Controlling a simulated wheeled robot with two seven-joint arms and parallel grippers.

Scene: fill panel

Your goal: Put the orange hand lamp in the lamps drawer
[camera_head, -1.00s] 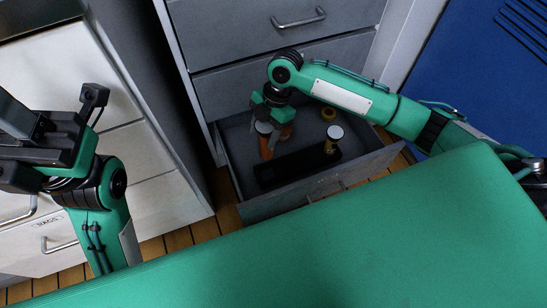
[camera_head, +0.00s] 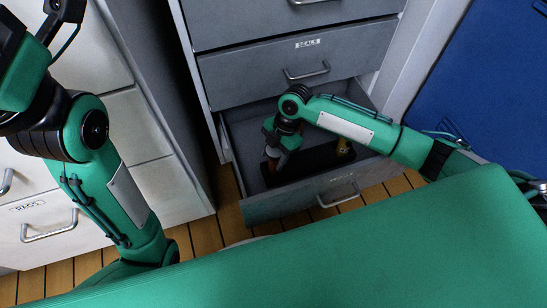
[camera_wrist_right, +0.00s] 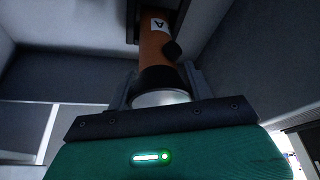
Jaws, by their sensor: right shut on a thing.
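The orange hand lamp (camera_wrist_right: 156,48) is an orange cylinder with a black collar, a pale round end and a white tag marked "A". My right gripper (camera_wrist_right: 158,84) is shut around its collar end in the right wrist view. In the head view my right gripper (camera_head: 272,153) is down inside the open grey drawer (camera_head: 290,205), at its left side, and mostly hides the lamp. The label on this drawer's front is too small to read. I cannot tell whether the lamp touches the drawer floor.
A black tray (camera_head: 318,160) lies in the drawer, with a yellow-orange item (camera_head: 344,147) at its right end. Closed grey drawers (camera_head: 300,68) rise behind. White drawers (camera_head: 50,222), one labelled "RAGS", stand left. A blue panel (camera_head: 480,90) is right.

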